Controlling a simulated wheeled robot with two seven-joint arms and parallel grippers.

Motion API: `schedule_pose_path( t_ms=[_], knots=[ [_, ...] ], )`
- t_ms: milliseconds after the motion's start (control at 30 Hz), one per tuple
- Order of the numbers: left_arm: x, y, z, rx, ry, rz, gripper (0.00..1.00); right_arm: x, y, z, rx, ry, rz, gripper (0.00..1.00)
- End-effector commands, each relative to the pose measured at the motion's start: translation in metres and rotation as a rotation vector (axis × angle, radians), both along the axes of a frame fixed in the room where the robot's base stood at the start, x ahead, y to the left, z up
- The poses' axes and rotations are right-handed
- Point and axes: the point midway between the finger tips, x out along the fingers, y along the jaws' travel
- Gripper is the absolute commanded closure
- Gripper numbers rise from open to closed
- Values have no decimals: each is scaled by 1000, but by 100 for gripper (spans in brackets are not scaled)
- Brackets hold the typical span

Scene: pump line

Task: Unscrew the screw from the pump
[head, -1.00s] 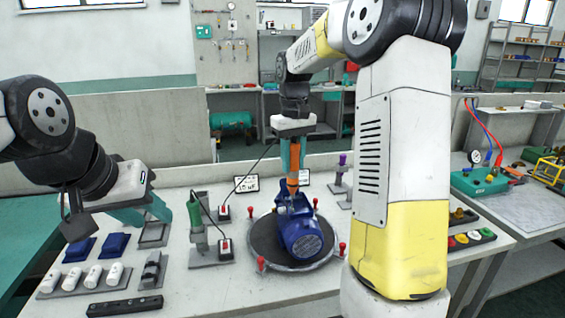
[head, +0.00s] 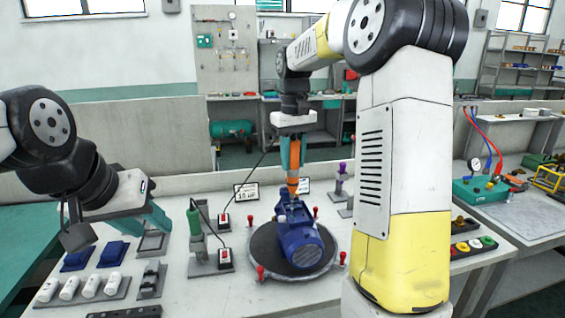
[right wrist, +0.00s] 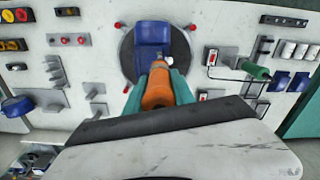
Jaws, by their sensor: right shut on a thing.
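The blue pump (head: 301,243) stands on a round dark turntable (head: 262,262) in the middle of the bench. It also shows in the right wrist view (right wrist: 152,35). My right gripper (head: 292,160) is shut on an orange power screwdriver (head: 294,153), held upright over the pump's far end. The screwdriver (right wrist: 158,92) hides part of the pump in the right wrist view. I cannot make out the screw, or whether the screwdriver's tip touches the pump. My left gripper (head: 150,218) hangs over the left of the bench, apart from the pump; its jaw opening is unclear.
Red knobs (head: 260,272) stand around the turntable. Left of it are a green-handled tool in a stand (head: 195,222) and red-switch boxes (head: 225,257). Blue blocks (head: 78,258) and white cylinders (head: 90,286) lie at the front left. A purple-topped stand (head: 342,170) is behind right.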

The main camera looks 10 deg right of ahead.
Motion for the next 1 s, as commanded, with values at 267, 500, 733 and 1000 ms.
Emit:
schedule_pose_path(
  t_ms=[267, 500, 733, 1000],
  knots=[
    [0, 0, 0, 0, 0, 0, 62, 0, 0, 9, 1, -2, 0, 100],
    [0, 0, 0, 0, 0, 0, 62, 0, 0, 16, 1, -2, 0, 100],
    [0, 0, 0, 0, 0, 0, 62, 0, 0, 23, 1, -2, 1, 100],
    [0, 0, 0, 0, 0, 0, 62, 0, 0, 26, 0, -1, 0, 100]
  ],
)
